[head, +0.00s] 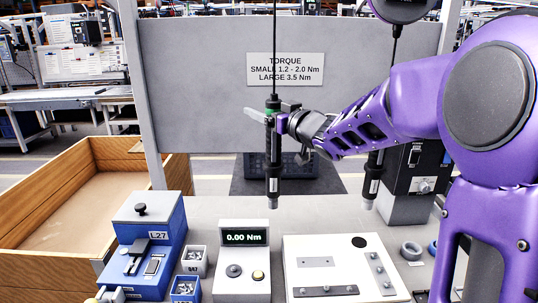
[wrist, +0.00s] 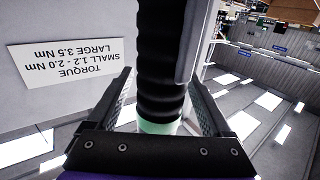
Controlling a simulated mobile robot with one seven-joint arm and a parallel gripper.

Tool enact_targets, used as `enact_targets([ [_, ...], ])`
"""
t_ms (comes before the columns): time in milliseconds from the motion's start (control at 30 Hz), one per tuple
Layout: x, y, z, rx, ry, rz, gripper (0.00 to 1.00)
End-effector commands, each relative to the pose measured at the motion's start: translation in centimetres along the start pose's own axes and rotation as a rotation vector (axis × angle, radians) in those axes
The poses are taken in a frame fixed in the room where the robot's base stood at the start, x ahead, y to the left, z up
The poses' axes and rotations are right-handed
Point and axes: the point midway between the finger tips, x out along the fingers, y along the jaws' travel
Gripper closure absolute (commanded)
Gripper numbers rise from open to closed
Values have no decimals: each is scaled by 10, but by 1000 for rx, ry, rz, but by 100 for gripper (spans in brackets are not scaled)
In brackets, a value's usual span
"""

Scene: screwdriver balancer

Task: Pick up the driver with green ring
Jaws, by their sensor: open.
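My gripper (head: 268,114) is at the upper part of this driver, near the ring. In the wrist view my gripper (wrist: 162,78) is open, with one finger on each side of the driver. Gaps show between the fingers and the driver. The far finger is partly hidden in the head view.
A second driver (head: 373,180) hangs at the right, partly behind my arm. A grey panel with a torque sign (head: 285,69) stands behind. Below are a blue L27 fixture (head: 143,218), a 0.00 Nm display (head: 244,238), a white plate (head: 335,250) and screw bins (head: 194,262).

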Motion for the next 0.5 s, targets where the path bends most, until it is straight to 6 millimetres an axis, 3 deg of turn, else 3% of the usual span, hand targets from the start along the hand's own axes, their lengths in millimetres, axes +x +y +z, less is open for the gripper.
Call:
enact_targets([
  [167, 0, 0, 0, 0, 0, 0, 16],
  [500, 0, 0, 0, 0, 0, 0, 77],
])
